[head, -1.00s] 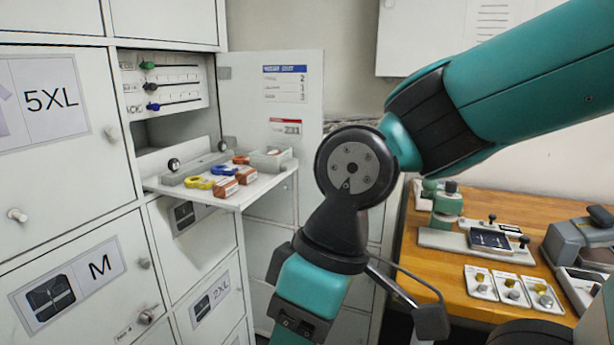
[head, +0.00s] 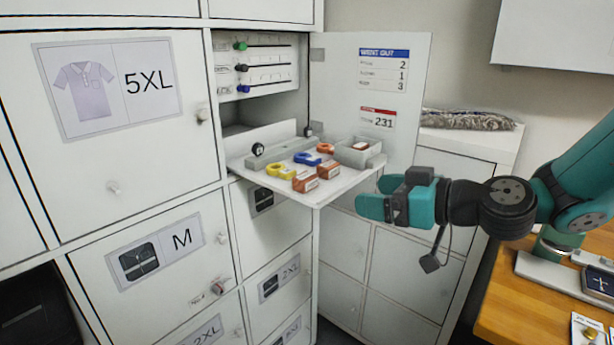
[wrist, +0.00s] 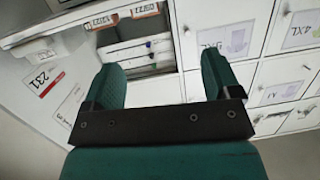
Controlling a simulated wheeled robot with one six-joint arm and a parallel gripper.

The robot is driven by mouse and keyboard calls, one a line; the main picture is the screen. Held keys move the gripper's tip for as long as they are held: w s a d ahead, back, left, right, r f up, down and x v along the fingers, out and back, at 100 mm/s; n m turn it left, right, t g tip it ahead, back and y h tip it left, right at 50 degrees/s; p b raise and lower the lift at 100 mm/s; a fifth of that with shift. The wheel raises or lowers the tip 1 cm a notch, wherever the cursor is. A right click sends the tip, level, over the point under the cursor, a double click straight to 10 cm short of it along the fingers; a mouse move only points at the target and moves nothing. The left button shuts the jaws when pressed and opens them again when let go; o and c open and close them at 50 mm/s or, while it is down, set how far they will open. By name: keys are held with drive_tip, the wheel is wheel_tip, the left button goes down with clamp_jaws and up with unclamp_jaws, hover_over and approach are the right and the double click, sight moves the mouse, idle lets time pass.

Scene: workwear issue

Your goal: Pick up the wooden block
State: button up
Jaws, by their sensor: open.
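Two orange-brown blocks with pale labels, a nearer one (head: 305,182) and one just behind it (head: 328,169), lie near the front edge of a pull-out shelf (head: 330,189). I cannot tell whether either is the wooden block. My gripper (head: 372,194) is open and empty, just right of the shelf edge, fingers pointing left. In the wrist view, my gripper (wrist: 160,78) has its teal fingers apart, with labelled orange-edged pieces (wrist: 103,21) at the top.
Yellow (head: 276,169), blue (head: 307,158) and orange (head: 325,148) ring-shaped pieces lie behind the blocks. The open locker door (head: 385,120) stands behind the shelf. Coloured sliders (head: 241,67) are above it. A wooden bench (head: 510,300) is at right. The space below the shelf's right end is clear.

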drive_tip(key=w+t+p, duration=0.1)
drive_tip(key=w, duration=0.1)
drive_tip(key=p, duration=0.6)
approach(309, 177)
drive_tip(key=x, duration=0.4)
drive_tip(key=shift+w+a+r, duration=0.1)
drive_tip(key=shift+w+a, duration=0.1)
drive_tip(key=shift+w, duration=0.25)
drive_tip(key=shift+w+a, duration=0.3)
drive_tip(key=shift+a, duration=0.1)
drive_tip(key=p+x, duration=0.4)
drive_tip(key=x, duration=0.1)
drive_tip(key=shift+s+a+f, duration=0.1)
drive_tip(key=shift+s+f, duration=0.1)
drive_tip(key=shift+w+f, duration=0.1)
drive_tip(key=shift+f, duration=0.05)
drive_tip(key=c, duration=1)
